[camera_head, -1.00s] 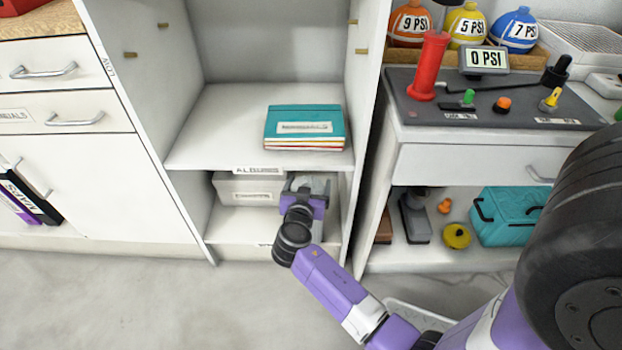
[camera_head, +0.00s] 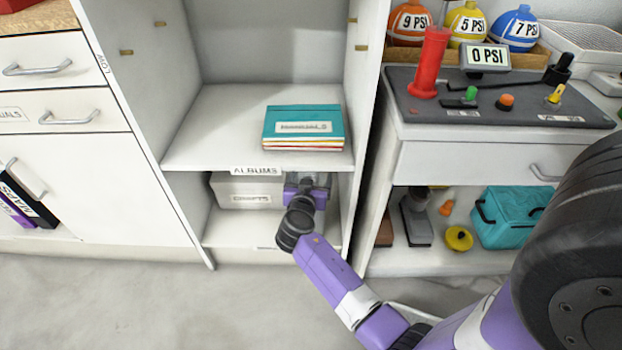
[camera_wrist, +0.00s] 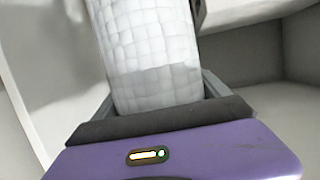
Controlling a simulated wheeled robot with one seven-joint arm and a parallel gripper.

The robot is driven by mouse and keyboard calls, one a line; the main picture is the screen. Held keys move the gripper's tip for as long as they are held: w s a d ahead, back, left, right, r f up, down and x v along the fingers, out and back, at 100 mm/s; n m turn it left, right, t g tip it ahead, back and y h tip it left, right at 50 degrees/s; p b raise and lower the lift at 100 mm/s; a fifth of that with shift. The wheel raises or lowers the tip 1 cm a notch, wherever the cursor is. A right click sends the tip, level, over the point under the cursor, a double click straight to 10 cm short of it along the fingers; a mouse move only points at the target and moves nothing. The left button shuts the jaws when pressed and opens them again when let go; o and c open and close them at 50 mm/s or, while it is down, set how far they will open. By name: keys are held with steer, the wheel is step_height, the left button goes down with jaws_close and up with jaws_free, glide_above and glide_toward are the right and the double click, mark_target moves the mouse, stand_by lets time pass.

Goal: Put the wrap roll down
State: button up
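My gripper (camera_head: 312,181) reaches into the lower compartment of the white shelf unit, under the middle shelf board, to the right of a box. In the wrist view the wrap roll (camera_wrist: 150,50) is a pale grey-white cylinder with a grid-like, bubbly surface. It stands between the two dark fingers, which appear shut on it. The roll's far end runs out of the wrist view at the top. In the head view the roll is hidden by the shelf board and my wrist. I cannot tell whether its base touches the lower shelf (camera_head: 232,228).
A grey-white box (camera_head: 232,194) stands close to the left of my gripper. The middle shelf (camera_head: 215,140), with a teal stack of albums (camera_head: 303,126), is just above. The unit's right wall (camera_head: 355,200) is close by. The front of the lower shelf is bare.

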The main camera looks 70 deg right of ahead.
steer(key=shift+o, duration=1.2)
steer(key=shift+r, duration=0.1)
